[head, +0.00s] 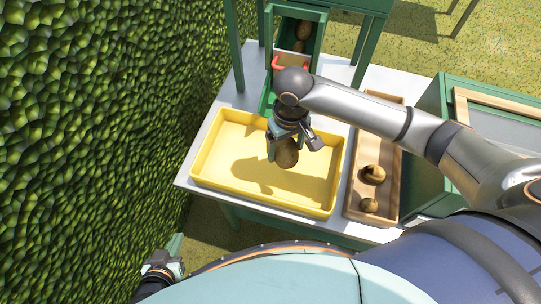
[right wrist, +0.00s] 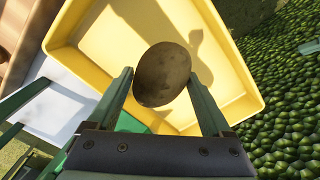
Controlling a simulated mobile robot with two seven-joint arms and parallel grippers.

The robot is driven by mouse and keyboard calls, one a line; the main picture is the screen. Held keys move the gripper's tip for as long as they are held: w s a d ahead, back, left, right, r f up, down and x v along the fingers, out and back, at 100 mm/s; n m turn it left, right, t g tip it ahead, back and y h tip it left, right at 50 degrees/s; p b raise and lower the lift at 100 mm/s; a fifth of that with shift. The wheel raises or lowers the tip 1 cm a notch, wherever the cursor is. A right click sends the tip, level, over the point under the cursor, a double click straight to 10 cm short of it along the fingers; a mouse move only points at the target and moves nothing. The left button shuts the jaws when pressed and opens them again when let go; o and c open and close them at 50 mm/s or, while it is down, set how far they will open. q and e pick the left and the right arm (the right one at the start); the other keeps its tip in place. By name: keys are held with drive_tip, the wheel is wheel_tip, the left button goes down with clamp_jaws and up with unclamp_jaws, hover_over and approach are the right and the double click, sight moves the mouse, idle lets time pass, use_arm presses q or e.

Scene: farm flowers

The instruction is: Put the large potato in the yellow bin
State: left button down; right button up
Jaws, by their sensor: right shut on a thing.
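A large brown potato (head: 286,153) is held over the yellow bin (head: 215,172), which stands on the white table. My right gripper (head: 285,148) is shut on the potato. In the right wrist view the potato (right wrist: 162,75) sits between the two fingers of my right gripper (right wrist: 160,90), with the bin's floor below it (right wrist: 110,38). The potato's shadow falls on the bin floor, so it is above the floor and apart from it. My left gripper (head: 163,264) is at the lower left, away from the table; its fingers are too small to read.
A wooden tray (head: 353,203) with several potatoes stands right of the bin. A green chute (head: 318,38) holding potatoes stands behind the bin. A green cabinet (head: 436,100) is at the right. A hedge (head: 80,120) fills the left side.

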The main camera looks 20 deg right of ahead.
drive_tip(key=w+a+f, duration=0.1)
drive_tip(key=w+f, duration=0.1)
drive_tip(key=f, duration=0.1)
drive_tip(key=w+a+f, duration=0.1)
drive_tip(key=f, duration=0.1)
drive_tip(key=shift+a+b, duration=0.3)
drive_tip(key=shift+w+a+f, duration=0.15)
drive_tip(key=shift+f, duration=1.65)
drive_tip(key=shift+f, duration=0.1)
drive_tip(key=o, duration=1.6)
wheel_tip(320, 180, up, 12)
drive_tip(key=shift+r+p, duration=0.15)
drive_tip(key=shift+p, duration=0.25)
